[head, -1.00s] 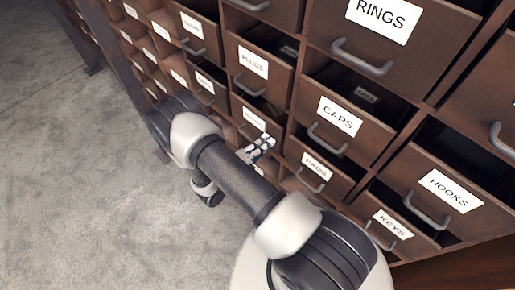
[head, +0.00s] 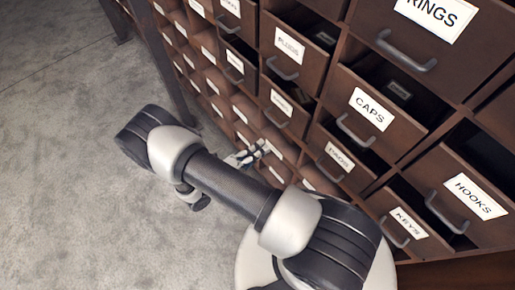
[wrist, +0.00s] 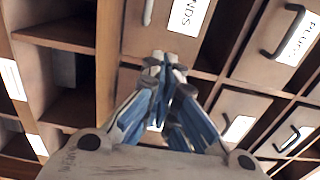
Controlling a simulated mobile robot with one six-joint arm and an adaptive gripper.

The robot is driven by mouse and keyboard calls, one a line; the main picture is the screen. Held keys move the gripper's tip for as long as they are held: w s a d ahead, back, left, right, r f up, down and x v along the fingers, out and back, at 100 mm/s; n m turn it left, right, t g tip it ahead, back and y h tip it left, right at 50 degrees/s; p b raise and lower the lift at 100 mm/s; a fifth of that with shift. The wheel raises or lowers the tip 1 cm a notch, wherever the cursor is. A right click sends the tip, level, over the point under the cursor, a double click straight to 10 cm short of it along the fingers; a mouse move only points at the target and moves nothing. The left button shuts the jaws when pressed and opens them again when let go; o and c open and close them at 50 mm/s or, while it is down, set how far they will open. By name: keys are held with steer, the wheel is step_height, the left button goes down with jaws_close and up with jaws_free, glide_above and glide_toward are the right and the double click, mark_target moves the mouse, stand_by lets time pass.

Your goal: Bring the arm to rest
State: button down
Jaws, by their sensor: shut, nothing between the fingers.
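My gripper (head: 246,157) shows beyond my forearm in the head view, in front of the lower part of a brown drawer cabinet (head: 349,43). In the wrist view my gripper (wrist: 168,68) has its blue-grey fingers together, with nothing between them. The fingertips are in front of a drawer face with a white label ending in "NDS" (wrist: 190,14). I cannot tell whether they touch it. My arm stretches from the lower right to the left in the head view, partly hiding the cabinet's lower rows.
Several drawers stand pulled out, among them CAPS (head: 371,109), HOOKS (head: 475,195), PADS (head: 340,157) and KEYS (head: 409,223). Their handles stick out on the right. Open grey floor (head: 62,130) lies to the left.

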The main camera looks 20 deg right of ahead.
steer(key=shift+s+a, duration=0.15)
steer(key=shift+a, duration=0.15)
steer(key=s+d+r+m+g+y, duration=0.1)
steer(key=s+r+m+g+y, duration=0.25)
steer(key=r+m, duration=0.75)
steer(key=s+d+r+m+g+y, duration=0.15)
steer(key=r+m+g+y, duration=0.35)
steer(key=r+m, duration=0.55)
steer(key=s+a+r+m+t+y, duration=0.2)
steer(key=s+r+m+t+y, duration=0.2)
steer(key=m, duration=0.5)
steer(key=s+a+r+m+t+y, duration=0.3)
steer(key=s+r+m+t+y, duration=0.1)
steer(key=r+m, duration=0.4)
steer(key=shift+s+r+m+y, duration=0.35)
steer(key=shift+s+r+m, duration=0.1)
steer(key=shift+s, duration=0.1)
steer(key=shift+d, duration=0.1)
